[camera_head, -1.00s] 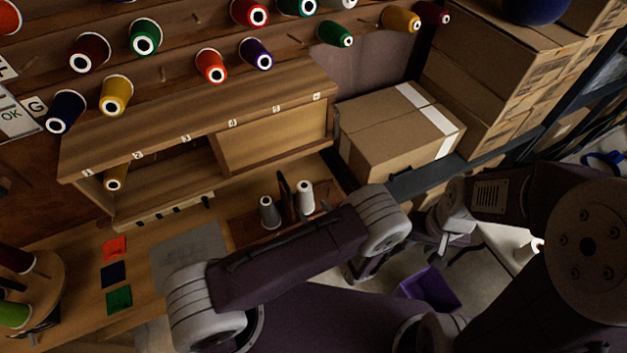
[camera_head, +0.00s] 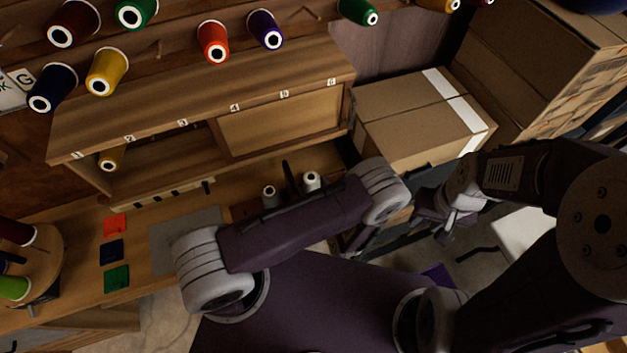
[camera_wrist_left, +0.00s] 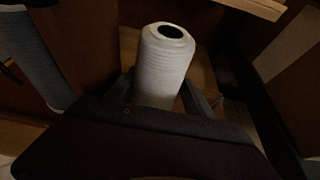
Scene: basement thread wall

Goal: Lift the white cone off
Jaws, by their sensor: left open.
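The white cone (camera_head: 311,182) stands on the bench beside a grey cone (camera_head: 270,192), its lower part hidden behind my left arm in the head view. In the left wrist view the white cone (camera_wrist_left: 163,65) is upright, with its dark top hole showing. My left gripper (camera_wrist_left: 160,92) is open, with one finger on each side of the cone's lower part; contact cannot be told. The grey cone (camera_wrist_left: 38,52) also shows at the left there. My right gripper (camera_head: 443,222) hangs right of the bench, away from the cones; its jaws are too small and dark to read.
A dark upright bar (camera_head: 288,175) stands between the cones. The numbered wooden cabinet (camera_head: 280,135) is behind them. A cardboard box (camera_head: 415,125) stands to the right. Red, blue and green squares (camera_head: 114,250) and a grey mat (camera_head: 180,238) lie on the bench at left.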

